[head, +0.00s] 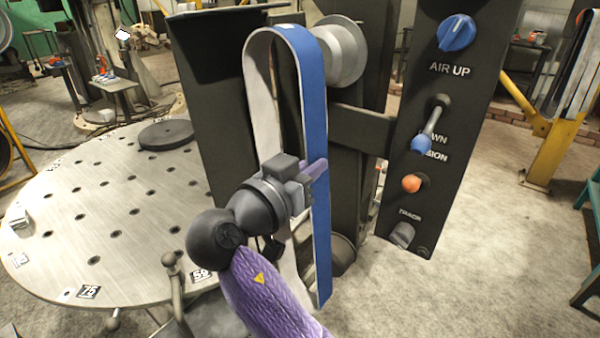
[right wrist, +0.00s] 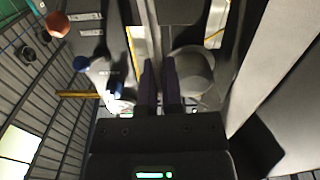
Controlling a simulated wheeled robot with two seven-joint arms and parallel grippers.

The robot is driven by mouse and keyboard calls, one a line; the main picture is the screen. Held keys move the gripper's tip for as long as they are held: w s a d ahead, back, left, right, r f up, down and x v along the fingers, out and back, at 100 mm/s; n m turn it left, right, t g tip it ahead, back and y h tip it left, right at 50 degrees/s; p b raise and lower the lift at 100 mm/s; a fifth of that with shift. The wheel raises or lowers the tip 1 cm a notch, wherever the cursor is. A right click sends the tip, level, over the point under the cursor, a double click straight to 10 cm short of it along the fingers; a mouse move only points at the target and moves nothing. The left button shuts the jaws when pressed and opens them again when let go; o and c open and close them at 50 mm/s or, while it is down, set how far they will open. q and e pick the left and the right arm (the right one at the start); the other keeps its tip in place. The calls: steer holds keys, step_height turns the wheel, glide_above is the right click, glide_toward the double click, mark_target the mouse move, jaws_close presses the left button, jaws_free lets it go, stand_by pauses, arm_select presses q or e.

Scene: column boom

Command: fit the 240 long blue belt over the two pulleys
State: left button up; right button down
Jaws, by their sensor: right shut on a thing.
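The long blue belt (head: 314,110) is a tall upright loop, blue outside and pale inside. My right gripper (head: 314,170) is shut on the belt about halfway down its blue run. The upper pulley (head: 343,52) is a grey metal drum behind and right of the belt's top. The top of the loop appears left of this pulley; whether they touch I cannot tell. The lower pulley (head: 343,255) is partly hidden behind the belt. In the right wrist view the purple fingers (right wrist: 160,80) are close together beside a rounded grey drum (right wrist: 192,72). My left gripper is not in view.
A dark control panel (head: 440,120) with a blue knob (head: 456,33), a lever with a blue ball (head: 422,143) and an orange button (head: 411,184) stands right of the belt. A round perforated metal table (head: 70,210) is at left. Concrete floor (head: 400,300) is open at right.

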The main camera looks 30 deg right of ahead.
mark_target(327, 156)
steer(key=shift+x, duration=2.55)
arm_select(q)
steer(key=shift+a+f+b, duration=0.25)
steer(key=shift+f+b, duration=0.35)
steer(key=shift+b, duration=0.05)
arm_select(e)
steer(key=x, duration=0.5)
steer(key=shift+w+d, duration=0.1)
steer(key=shift+d, duration=0.15)
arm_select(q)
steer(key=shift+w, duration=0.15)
arm_select(e)
steer(key=shift+a+r, duration=0.1)
